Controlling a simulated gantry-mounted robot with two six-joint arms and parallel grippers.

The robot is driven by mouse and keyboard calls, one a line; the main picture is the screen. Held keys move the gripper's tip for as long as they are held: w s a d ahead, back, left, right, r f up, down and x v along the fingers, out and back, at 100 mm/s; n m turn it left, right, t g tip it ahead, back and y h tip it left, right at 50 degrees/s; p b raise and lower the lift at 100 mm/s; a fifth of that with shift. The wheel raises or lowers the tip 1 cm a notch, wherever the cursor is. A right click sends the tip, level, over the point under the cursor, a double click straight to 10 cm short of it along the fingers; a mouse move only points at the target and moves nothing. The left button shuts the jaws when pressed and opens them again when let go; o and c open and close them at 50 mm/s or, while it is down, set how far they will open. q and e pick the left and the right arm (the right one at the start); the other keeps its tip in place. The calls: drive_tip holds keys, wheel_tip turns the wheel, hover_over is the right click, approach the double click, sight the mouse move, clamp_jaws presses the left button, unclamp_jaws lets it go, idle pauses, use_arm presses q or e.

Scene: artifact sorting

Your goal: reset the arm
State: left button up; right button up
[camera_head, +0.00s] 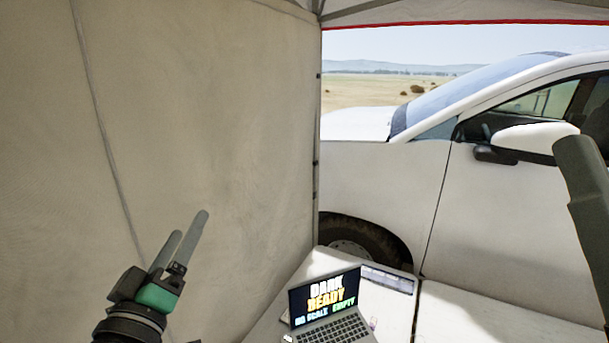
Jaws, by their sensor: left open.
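My left gripper (183,240) is in the lower left, raised in front of the tent wall, with its two grey fingers pointing up and to the right. Its fingers are apart, and I see nothing between them. It is to the left of the table and apart from the laptop. A dark grey link of my own shows at the right edge. My right gripper's fingers are not in view.
An open laptop (330,328) with words on its screen stands on a white table (450,312). A flat panel (388,279) lies behind it. A beige tent wall (220,120) fills the left. A white car (500,215) stands behind the table. The table's right part looks clear.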

use_arm(q)
drive_tip(key=s+d+r+m+t+h, duration=0.15)
drive_tip(key=s+r+m+t, duration=0.6)
drive_tip(key=s+r, duration=1.1)
wheel_tip(320, 180, down, 37)
drive_tip(key=b, duration=3.6)
drive_tip(key=shift+s+a+f+m+b, duration=0.15)
drive_tip(key=shift+a+m+b, duration=0.05)
drive_tip(key=shift+m+b, duration=0.25)
